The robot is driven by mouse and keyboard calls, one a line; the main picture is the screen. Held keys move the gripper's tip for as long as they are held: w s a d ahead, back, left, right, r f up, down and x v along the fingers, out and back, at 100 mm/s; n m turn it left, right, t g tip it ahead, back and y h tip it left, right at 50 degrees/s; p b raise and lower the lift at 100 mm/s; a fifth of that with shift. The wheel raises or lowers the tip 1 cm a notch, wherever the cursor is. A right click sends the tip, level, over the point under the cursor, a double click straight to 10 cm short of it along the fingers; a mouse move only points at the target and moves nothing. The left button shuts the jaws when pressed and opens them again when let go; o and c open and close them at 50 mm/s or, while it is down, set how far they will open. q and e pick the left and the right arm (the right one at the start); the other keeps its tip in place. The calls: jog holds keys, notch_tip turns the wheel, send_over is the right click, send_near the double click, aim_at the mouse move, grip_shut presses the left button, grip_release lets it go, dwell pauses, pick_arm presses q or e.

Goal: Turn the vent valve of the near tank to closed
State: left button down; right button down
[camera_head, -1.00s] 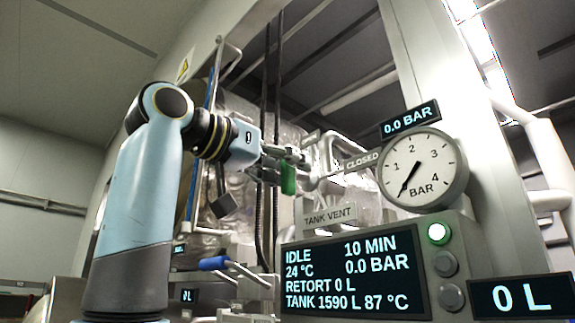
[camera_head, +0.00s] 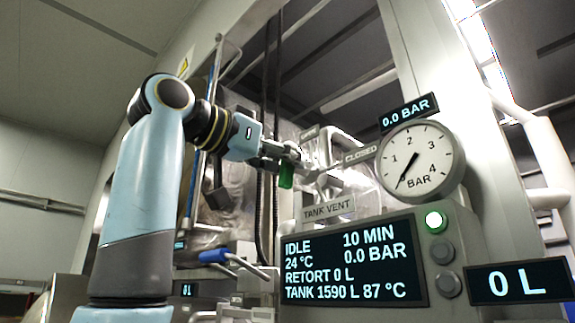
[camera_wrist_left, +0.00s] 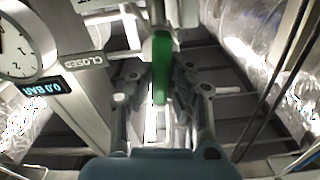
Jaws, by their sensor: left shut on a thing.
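The vent valve's green handle (camera_head: 287,175) hangs nearly upright, pointing down, beside the pipework above the TANK VENT label (camera_head: 328,209). A CLOSED plate (camera_head: 361,155) is to its right. My left gripper (camera_head: 283,155) is at the upper part of the handle and shut on it. In the left wrist view, the green handle (camera_wrist_left: 161,66) stands between the two fingers of my left gripper (camera_wrist_left: 161,80). The exact contact is too small to make out in the head view. My right gripper is not in view.
A pressure gauge (camera_head: 421,161) reads about zero. Below it is a control panel (camera_head: 350,262) showing IDLE, with a lit green button (camera_head: 435,220). A blue-handled lever (camera_head: 214,256) sticks out low left. Pipes and a frame post crowd the valve.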

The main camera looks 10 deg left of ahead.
pick_arm(q)
jog(key=m+b, duration=0.2)
jog(key=m, duration=0.1)
jog(key=shift+s+d+f+m, duration=0.1)
jog(key=shift+f+m, duration=0.05)
jog(key=shift+m, duration=0.15)
jog(key=m+b, duration=0.3)
jog(key=m, duration=0.1)
jog(key=shift+d+f+m, duration=0.1)
jog(key=shift+m, duration=0.2)
jog(key=m+b, duration=0.3)
jog(key=m, duration=0.1)
jog(key=shift+s+f, duration=0.1)
jog(key=shift+f, duration=0.05)
jog(key=m+b, duration=0.2)
jog(key=m, duration=0.1)
jog(key=shift+m, duration=0.5)
